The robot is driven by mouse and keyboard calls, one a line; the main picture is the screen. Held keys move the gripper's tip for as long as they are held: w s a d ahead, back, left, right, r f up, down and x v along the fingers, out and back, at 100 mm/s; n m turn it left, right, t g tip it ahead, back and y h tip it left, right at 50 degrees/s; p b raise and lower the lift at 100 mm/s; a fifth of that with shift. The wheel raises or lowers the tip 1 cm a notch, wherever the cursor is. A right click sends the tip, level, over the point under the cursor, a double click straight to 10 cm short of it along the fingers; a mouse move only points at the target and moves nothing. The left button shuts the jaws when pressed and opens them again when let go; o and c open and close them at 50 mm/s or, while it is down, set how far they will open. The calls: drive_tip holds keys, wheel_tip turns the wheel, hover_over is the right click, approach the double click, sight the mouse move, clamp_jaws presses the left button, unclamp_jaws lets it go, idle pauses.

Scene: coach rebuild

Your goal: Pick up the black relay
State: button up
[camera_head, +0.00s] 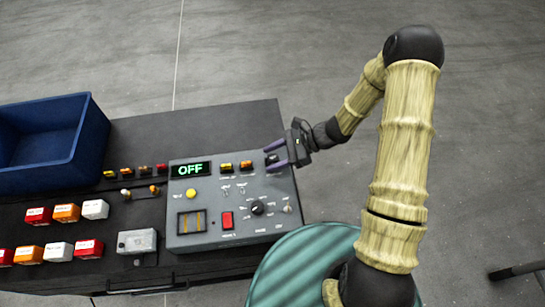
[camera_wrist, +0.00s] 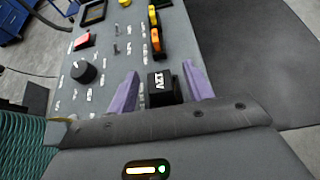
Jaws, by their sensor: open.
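The black relay (camera_wrist: 161,88) is a small dark block with white lettering on top, at the edge of the grey control panel. In the head view the relay (camera_head: 271,158) is small, at the panel's upper right corner. My gripper (camera_head: 270,156) is open there, with its purple fingers reaching in from the right. In the wrist view my gripper (camera_wrist: 160,72) has one finger on each side of the relay, with a narrow gap visible on the sides. I cannot tell how deep the fingers reach.
The grey panel (camera_head: 200,237) carries an OFF display (camera_head: 190,170), orange and yellow relays (camera_head: 246,165), a black knob (camera_head: 257,208) and a red switch (camera_head: 227,220). Red, orange and white blocks (camera_head: 66,212) and a blue bin (camera_head: 85,150) lie left on the dark bench (camera_head: 225,125).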

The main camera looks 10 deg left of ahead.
sight(273, 157)
drive_tip(key=shift+s+a+f, duration=0.1)
drive_tip(key=shift+a+f, duration=0.05)
drive_tip(key=shift+a, duration=0.1)
idle(0.3)
drive_tip(key=c, duration=1.1)
drive_tip(key=shift+o, duration=0.2)
wheel_tip(273, 157, up, 10)
drive_tip(key=shift+b, duration=1)
